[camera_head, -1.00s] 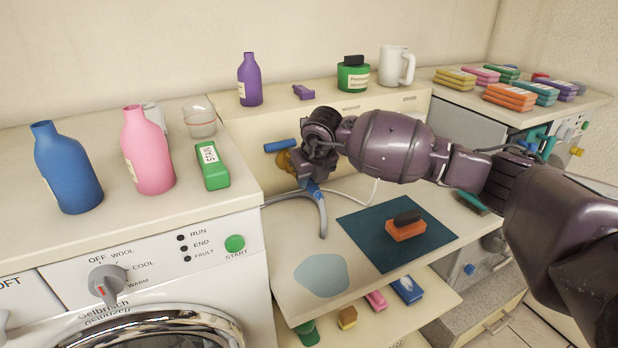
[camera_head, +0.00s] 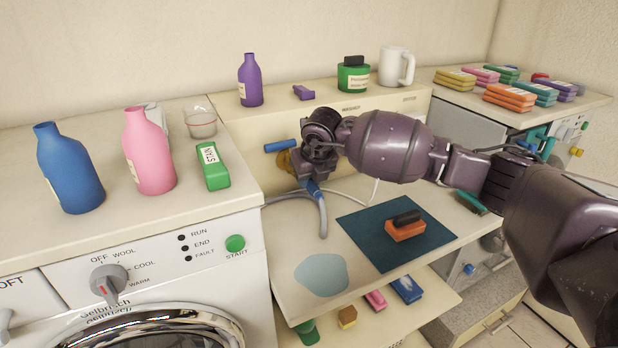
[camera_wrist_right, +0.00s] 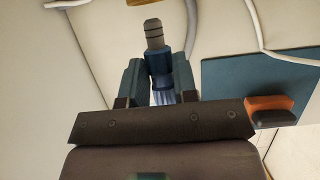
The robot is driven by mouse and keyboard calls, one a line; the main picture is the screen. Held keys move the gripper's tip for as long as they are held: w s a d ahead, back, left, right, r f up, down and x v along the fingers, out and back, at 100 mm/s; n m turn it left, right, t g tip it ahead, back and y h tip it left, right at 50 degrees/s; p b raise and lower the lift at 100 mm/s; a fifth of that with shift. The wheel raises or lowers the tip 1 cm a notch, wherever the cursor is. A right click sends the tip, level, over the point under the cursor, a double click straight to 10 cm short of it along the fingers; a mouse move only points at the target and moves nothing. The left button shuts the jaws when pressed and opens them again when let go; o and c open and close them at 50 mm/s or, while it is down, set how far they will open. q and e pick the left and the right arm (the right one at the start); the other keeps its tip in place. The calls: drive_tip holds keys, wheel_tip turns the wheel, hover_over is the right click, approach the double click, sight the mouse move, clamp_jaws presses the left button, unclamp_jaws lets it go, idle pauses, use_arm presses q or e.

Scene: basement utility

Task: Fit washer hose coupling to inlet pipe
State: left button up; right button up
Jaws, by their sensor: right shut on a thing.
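My right gripper (camera_head: 308,176) is shut on the blue hose coupling (camera_head: 314,189) in front of the back panel. In the right wrist view, the blue coupling (camera_wrist_right: 160,68) sits between the two teal fingers, with a grey ringed end pointing away from the palm. A grey hose (camera_head: 322,218) hangs below the gripper and curves onto the counter. The brass inlet pipe (camera_head: 284,162), with a blue lever (camera_head: 280,146) above it, shows just left of the gripper and is partly hidden by it. I cannot tell whether coupling and pipe touch. My left gripper is out of view.
A teal mat (camera_head: 363,233) with an orange-and-black brush (camera_head: 405,228) lies right of the hose. A pale blue puddle shape (camera_head: 322,274) is at the counter front. The washer (camera_head: 160,262) stands left, with bottles and a green box (camera_head: 212,168) on top.

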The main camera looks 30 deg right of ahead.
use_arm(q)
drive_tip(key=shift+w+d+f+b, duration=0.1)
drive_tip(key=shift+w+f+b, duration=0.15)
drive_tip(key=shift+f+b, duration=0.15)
use_arm(e)
drive_tip(key=shift+w, duration=0.75)
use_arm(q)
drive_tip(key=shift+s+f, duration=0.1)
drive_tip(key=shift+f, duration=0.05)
use_arm(e)
drive_tip(key=shift+w, duration=0.25)
drive_tip(key=shift+w+d, duration=0.1)
drive_tip(key=shift+w, duration=0.25)
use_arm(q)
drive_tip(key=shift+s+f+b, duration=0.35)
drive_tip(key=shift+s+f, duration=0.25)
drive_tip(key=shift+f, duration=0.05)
use_arm(e)
drive_tip(key=shift+w, duration=0.25)
drive_tip(key=o, duration=0.5)
drive_tip(key=shift+w, duration=0.1)
drive_tip(key=o, duration=0.5)
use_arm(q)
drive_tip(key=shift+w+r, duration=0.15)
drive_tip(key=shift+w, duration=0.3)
